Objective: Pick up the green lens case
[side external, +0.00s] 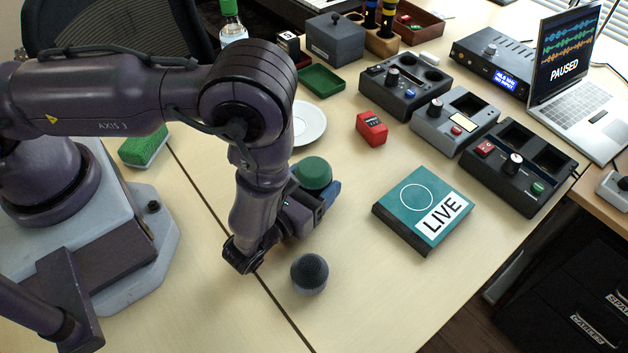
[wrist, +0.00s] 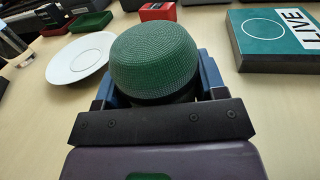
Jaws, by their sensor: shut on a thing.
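My gripper (side external: 316,190) is low over the table and shut on a round green mesh-domed thing (side external: 314,172), which looks like a microphone head. In the wrist view the green dome (wrist: 156,60) sits upright between the blue fingers. Its lower part is hidden by the gripper, and I cannot tell whether it touches the table. I see nothing that is plainly a lens case. Other green things are an open tray (side external: 321,81) at the back and a green and white block (side external: 143,148) beside my base.
A dark mesh ball (side external: 309,272) stands in front of my gripper. A white saucer (side external: 308,124) lies behind it, and a red box (side external: 371,128) farther right. The teal LIVE box (side external: 400,199) is at right. Control boxes (side external: 470,118) line the back right. Table between gripper and LIVE box is clear.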

